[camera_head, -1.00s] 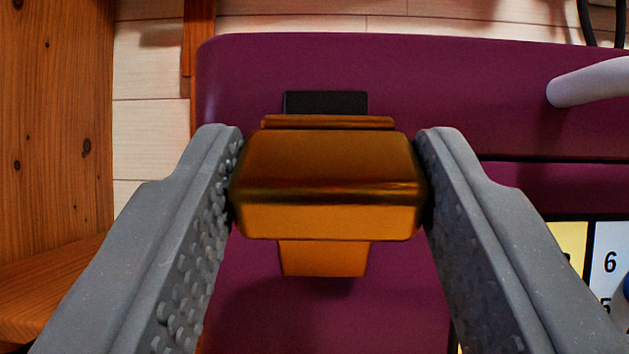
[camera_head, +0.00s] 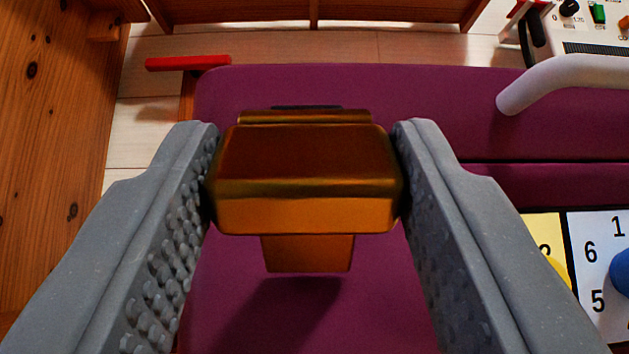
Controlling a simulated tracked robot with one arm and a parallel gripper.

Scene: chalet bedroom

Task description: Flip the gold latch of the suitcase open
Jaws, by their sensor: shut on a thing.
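The gold latch (camera_head: 305,170) is in the middle of the view, with a narrower gold tab (camera_head: 307,253) below it. My gripper (camera_head: 305,165) is shut on it, one grey studded finger against each side. The purple suitcase (camera_head: 420,120) lies behind and under the latch. The latch casts a shadow on the suitcase below it. A dark piece just above the latch is mostly hidden behind it.
A white handle (camera_head: 560,78) is on the suitcase at the right. A panel with numbers (camera_head: 598,262) and a blue knob is at the lower right. A wooden panel (camera_head: 50,110) stands at the left. A red bar (camera_head: 188,63) and a white device with switches (camera_head: 590,25) are beyond the suitcase.

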